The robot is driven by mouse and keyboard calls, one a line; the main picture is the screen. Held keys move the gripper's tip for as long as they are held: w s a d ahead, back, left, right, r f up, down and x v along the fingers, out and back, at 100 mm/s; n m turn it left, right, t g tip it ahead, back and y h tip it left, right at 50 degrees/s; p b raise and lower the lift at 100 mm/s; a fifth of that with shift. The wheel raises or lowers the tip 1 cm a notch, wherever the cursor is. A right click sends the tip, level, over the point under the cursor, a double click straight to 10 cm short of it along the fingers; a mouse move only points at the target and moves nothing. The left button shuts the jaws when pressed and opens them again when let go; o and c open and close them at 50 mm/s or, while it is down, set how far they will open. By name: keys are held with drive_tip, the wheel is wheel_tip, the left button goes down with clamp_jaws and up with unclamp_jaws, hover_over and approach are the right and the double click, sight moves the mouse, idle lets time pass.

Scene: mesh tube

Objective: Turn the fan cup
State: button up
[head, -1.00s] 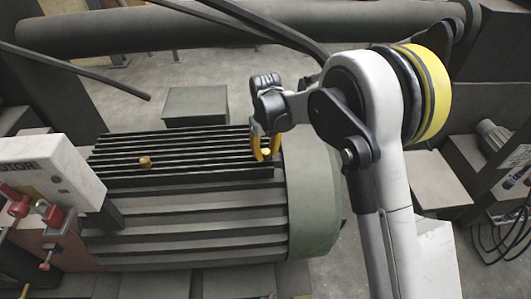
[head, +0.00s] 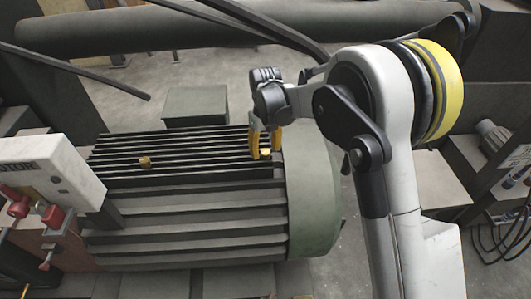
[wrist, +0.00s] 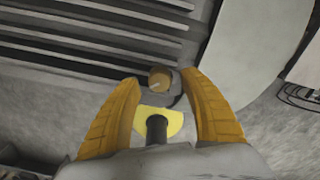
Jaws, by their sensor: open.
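The fan cup is a small round brass cap (wrist: 160,80) on a grey seat, beside the motor's ribs in the wrist view. In the head view it is a small brass spot (head: 266,153) at the right end of the ribbed top, by the green end cover. My gripper (head: 266,152) points down at it from above with its yellow fingers open. In the wrist view the fingers (wrist: 158,82) stand on either side of the cup, apart from it as far as I can see. Whether either finger touches it is unclear.
The ribbed motor (head: 190,225) fills the middle. A second brass cup (head: 145,162) sits further left on its top. A white panel box (head: 45,175) with red padlocks stands at the left. A long dark pipe (head: 150,30) crosses behind, above open floor.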

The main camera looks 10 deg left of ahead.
sight(266, 151)
wheel_tip(266, 151, up, 10)
idle(0.3)
